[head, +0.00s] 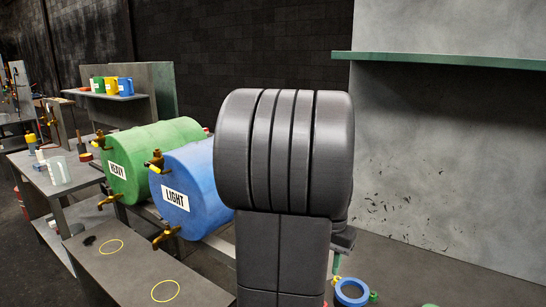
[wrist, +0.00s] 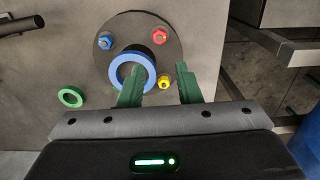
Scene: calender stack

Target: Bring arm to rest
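My gripper (wrist: 160,80) shows in the wrist view with its two green fingers spread apart and nothing visibly held between them. Beyond the fingers is a dark round plate (wrist: 172,45) with a blue ring (wrist: 118,68), a blue knob (wrist: 104,42), a red knob (wrist: 159,36) and a yellow knob (wrist: 162,83). The left finger overlaps the blue ring in the picture; I cannot tell whether they touch. In the head view my dark arm fills the middle and hides most of the gripper. The blue ring (head: 352,293) shows low beside it.
A green HEAVY drum (head: 150,150) and a blue LIGHT drum (head: 205,190) lie left of my arm. A bench with two yellow circles (head: 130,275) stands in front of them. A green shelf edge (head: 440,60) juts out upper right. A green ring (wrist: 70,97) lies left of the plate.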

